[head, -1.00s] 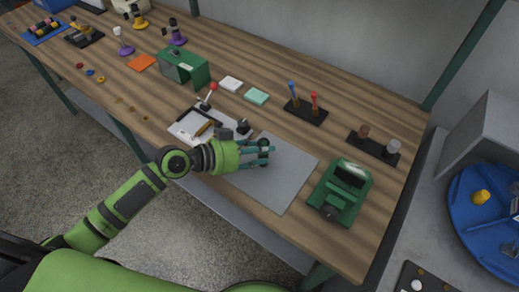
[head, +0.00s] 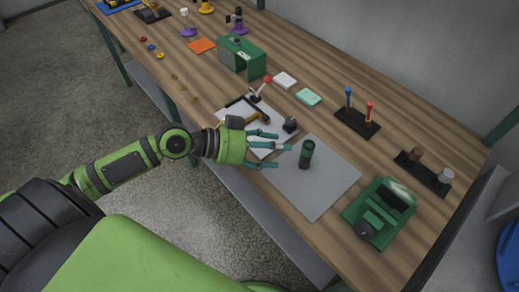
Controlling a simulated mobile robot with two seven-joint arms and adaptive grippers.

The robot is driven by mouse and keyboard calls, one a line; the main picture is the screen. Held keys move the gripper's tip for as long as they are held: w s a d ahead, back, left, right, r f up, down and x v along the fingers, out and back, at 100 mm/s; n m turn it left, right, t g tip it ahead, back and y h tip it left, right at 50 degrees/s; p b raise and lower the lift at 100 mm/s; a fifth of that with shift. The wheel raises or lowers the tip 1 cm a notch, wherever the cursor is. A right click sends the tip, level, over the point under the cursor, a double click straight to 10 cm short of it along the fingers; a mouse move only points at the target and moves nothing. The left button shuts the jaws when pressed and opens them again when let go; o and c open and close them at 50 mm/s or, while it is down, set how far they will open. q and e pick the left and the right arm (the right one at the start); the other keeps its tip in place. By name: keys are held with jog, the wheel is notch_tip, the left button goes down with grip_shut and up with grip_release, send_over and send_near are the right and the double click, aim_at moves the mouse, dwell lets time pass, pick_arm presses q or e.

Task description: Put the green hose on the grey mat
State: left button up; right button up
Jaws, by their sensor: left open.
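The green hose (head: 306,154) shows as a short, dark green cylinder standing upright on the grey mat (head: 318,190), towards the mat's upper left part. The mat lies flat on the wooden workbench. My left gripper (head: 276,149) is open, with its teal fingers spread and pointing right. Its fingertips are just left of the hose and appear apart from it. Nothing shows between the fingers. My right gripper is out of view.
A green machine (head: 380,212) stands right of the mat. A black holder (head: 357,122) with blue and red handled tools stands beyond the mat. The mat's lower part is clear.

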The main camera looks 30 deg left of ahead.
pick_arm(q)
jog(key=shift+b+v, duration=0.4)
jog(key=shift+v, duration=1.5)
